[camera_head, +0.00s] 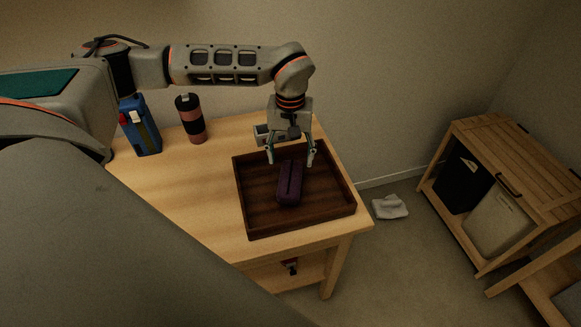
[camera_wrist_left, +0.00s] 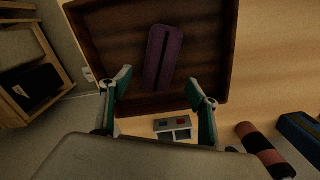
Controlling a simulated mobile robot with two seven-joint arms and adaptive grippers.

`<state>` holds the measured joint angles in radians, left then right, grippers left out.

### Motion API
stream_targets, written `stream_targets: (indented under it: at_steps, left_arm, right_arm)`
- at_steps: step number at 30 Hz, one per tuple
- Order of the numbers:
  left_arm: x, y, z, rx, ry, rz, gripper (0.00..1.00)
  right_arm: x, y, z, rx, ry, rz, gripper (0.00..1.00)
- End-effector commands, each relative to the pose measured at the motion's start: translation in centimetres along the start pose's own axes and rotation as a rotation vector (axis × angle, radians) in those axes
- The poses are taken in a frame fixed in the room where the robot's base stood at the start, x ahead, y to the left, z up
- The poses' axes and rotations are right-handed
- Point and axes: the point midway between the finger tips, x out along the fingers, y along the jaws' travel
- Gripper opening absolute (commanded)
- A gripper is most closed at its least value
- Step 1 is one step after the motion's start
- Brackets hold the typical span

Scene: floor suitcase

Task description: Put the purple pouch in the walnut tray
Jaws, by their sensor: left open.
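The purple pouch (camera_head: 290,184) lies inside the walnut tray (camera_head: 262,224), near its middle, in the head view. The pouch is dark purple with a darker stripe along its length. My left gripper (camera_head: 291,163) is open above the back part of the tray, just behind and above the pouch. In the left wrist view the pouch (camera_wrist_left: 163,57) lies on the floor of the tray (camera_wrist_left: 88,42), beyond the spread fingertips of the gripper (camera_wrist_left: 159,84), with nothing between them. My right gripper is in neither view.
The tray stands on a wooden table (camera_head: 190,215) near its right end. A blue carton (camera_head: 141,128) and a black and pink tumbler (camera_head: 191,119) stand at the back left. A slatted wooden cabinet (camera_head: 515,160) and a white cloth (camera_head: 390,207) are on the floor at right.

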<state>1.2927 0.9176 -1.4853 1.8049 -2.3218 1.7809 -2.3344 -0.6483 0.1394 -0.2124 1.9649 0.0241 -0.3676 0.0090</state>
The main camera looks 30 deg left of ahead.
Motion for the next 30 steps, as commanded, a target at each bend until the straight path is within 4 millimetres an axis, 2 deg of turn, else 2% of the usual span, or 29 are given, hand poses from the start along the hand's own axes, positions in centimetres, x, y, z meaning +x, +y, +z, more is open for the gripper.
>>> stream_targets:
  at_steps: [3,10,30]
  left_arm:
    - [-2.5,0.1,-0.1,0.0,0.002,0.001,0.61]
    - [-5.1,0.0,0.0,0.001,0.0,0.0,0.61]
    - [-5.6,0.0,0.0,0.0,-0.001,0.0,0.61]
  right_arm:
    - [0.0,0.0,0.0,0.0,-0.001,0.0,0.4]
    - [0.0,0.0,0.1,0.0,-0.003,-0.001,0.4]
    - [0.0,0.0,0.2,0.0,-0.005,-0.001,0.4]
